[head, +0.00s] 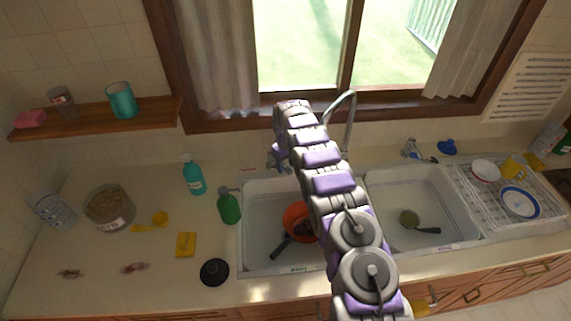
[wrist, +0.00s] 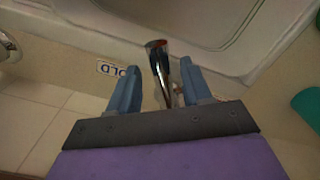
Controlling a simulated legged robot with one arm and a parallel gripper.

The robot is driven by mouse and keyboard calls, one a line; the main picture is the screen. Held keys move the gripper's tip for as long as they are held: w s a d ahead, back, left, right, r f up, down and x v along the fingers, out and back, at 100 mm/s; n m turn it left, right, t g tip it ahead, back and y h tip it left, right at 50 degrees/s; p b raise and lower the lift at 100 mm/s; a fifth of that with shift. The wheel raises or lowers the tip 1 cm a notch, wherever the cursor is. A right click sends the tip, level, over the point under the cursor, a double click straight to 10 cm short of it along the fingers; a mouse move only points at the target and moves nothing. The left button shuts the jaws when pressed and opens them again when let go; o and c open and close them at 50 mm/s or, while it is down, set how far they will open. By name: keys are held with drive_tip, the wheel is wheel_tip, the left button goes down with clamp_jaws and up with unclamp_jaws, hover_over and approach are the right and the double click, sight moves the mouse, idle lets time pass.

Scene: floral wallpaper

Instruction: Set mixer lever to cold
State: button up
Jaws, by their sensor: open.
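The mixer lever (wrist: 160,65) is a shiny chrome stick with a red patch at its end, seen in the middle of the wrist view. My gripper (wrist: 160,75) is open, with one blue finger on each side of the lever. The lever passes between the fingers; I cannot tell whether either touches it. A label (wrist: 110,69) reading "OLD", its first letter cut off, lies left of the left finger. In the head view my gripper (head: 278,157) is at the sink's back edge, and the lever cannot be made out there. The tall curved chrome spout (head: 351,110) rises right of my arm.
A left basin (head: 262,208) holds an orange pan (head: 298,222). A right basin (head: 385,190) holds a small strainer (head: 409,218). A green bottle (head: 229,207) and a teal bottle (head: 193,175) stand left of the sink. A dish rack (head: 495,212) is at right.

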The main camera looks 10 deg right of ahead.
sight(286, 165)
wheel_tip(286, 165, up, 17)
drive_tip(key=p, duration=0.2)
drive_tip(key=shift+w+r, duration=0.15)
drive_tip(key=shift+w, duration=0.05)
idle(0.7)
drive_tip(key=s+d+r+m+b, duration=0.15)
drive_tip(key=s+r, duration=0.25)
drive_tip(key=s, duration=0.4)
drive_tip(key=s+d+r+m+g+b, duration=0.15)
drive_tip(key=s+r, duration=0.25)
drive_tip(key=s, duration=0.4)
drive_tip(key=s+d+r+m+t+b, duration=0.1)
drive_tip(key=s+d+r+b, duration=0.2)
drive_tip(key=s, duration=0.5)
drive_tip(key=s+f+m+b, duration=0.1)
drive_tip(key=s+f, duration=0.3)
drive_tip(key=s, duration=1.3)
drive_tip(key=s+f+m+g+b, duration=0.1)
drive_tip(key=s+f+b, duration=0.2)
drive_tip(key=s, duration=1.4)
wheel_tip(286, 165, down, 2)
drive_tip(key=shift+a+b, duration=0.3)
drive_tip(key=shift+a, duration=0.05)
